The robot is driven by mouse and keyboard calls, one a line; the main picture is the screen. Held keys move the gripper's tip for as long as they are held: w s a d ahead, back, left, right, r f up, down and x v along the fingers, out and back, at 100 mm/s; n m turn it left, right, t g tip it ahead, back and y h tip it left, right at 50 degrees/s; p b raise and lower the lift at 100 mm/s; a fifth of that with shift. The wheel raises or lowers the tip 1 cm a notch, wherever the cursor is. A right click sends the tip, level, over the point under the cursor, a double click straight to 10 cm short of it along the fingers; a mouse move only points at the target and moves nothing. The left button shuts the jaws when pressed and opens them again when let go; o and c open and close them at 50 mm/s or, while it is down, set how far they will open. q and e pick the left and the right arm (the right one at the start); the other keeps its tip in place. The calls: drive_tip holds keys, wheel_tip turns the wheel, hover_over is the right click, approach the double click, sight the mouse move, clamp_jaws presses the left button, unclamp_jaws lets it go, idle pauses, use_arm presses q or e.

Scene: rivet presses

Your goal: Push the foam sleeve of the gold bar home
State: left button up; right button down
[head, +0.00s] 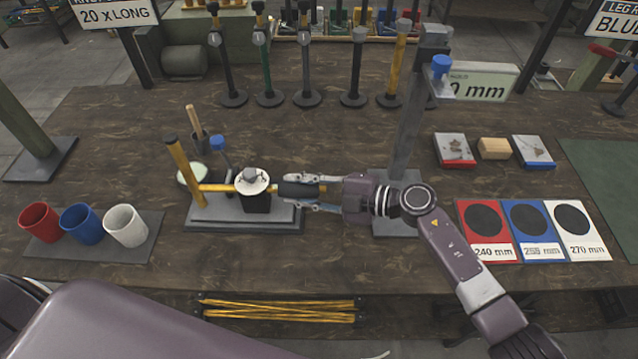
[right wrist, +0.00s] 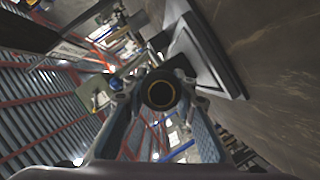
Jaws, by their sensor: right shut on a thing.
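The gold bar (head: 222,188) lies level in a grey press fixture (head: 245,216), across a black block (head: 257,203) under a white round disc (head: 251,181). The black foam sleeve (head: 291,189) is around the bar's right end. My right gripper (head: 302,190) is shut on the sleeve, with one finger on each side. In the right wrist view the sleeve's end shows as a dark ring (right wrist: 160,82) with a thin gold ring (right wrist: 160,95) inside it. How deep the bar sits in the sleeve is unclear. My left gripper is not in view.
A slanted gold post (head: 181,160) stands at the fixture's left end. A tall grey press column (head: 409,120) rises behind my right wrist. Red, blue and white cups (head: 126,226) stand left. Several upright posts (head: 306,70) line the back. Coloured cards (head: 484,222) lie right.

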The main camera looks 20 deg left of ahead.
drive_tip(key=shift+s+a, duration=0.35)
drive_tip(key=shift+a, duration=0.55)
drive_tip(key=shift+d, duration=0.1)
drive_tip(key=c, duration=1.6)
unclamp_jaws()
drive_tip(key=shift+a, duration=0.2)
drive_tip(key=shift+d, duration=0.1)
drive_tip(key=shift+d, duration=0.2)
drive_tip(key=v, duration=1.1)
drive_tip(key=shift+d+r, duration=0.1)
drive_tip(key=shift+d, duration=0.2)
drive_tip(key=shift+s, duration=0.1)
